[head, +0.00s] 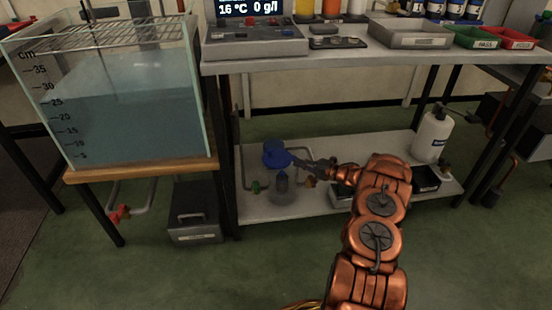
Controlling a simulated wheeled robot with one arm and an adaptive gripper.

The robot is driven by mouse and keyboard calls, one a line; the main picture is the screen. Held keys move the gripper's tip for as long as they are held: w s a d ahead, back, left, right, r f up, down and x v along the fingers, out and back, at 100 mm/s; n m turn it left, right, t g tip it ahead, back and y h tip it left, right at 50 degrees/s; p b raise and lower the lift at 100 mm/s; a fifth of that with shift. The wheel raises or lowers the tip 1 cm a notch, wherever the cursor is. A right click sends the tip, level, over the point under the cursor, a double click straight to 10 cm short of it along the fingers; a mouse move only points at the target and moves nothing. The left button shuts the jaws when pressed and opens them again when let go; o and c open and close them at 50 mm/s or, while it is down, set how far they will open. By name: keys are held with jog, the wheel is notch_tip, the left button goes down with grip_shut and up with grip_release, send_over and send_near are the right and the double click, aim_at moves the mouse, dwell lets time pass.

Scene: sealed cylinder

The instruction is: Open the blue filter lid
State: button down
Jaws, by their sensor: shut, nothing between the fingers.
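The blue filter lid (275,154) is above and slightly left of the filter body on the lower shelf. It looks raised and apart from the body's top, but I cannot tell whether a hinge joins them. The filter body (284,194) is a small pale, see-through cylinder with a dark blue piece inside. My gripper (294,158) is shut and empty, reaching in from the right with its tips close to the lid's right side. I cannot tell whether they touch the lid.
Grey pipes with a green valve (257,187) run beside the filter. The upper bench (340,58) overhangs the lower shelf (250,210). A water tank (130,110) stands left; a white bottle (432,135) stands right on the shelf.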

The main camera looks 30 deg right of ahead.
aim_at(276, 161)
jog(key=shift+n, duration=0.4)
jog(key=b+x, duration=0.1)
jog(key=x, duration=0.2)
jog(key=f+b+x, duration=0.1)
jog(key=x, duration=0.2)
jog(key=b+x, duration=0.2)
jog(key=x, duration=0.1)
jog(key=shift+w+a+f, duration=0.15)
jog(key=shift+a+f, duration=0.05)
jog(key=shift+f, duration=0.05)
jog(key=shift+w+d+f+b, duration=0.1)
jog(key=shift+w+d+b, duration=0.15)
jog(key=shift+w, duration=0.35)
jog(key=shift+w+d+f+b, duration=0.1)
jog(key=shift+w+b, duration=0.25)
jog(key=shift+w, duration=0.3)
jog(key=shift+w+d+r, duration=0.1)
jog(key=shift+w, duration=0.45)
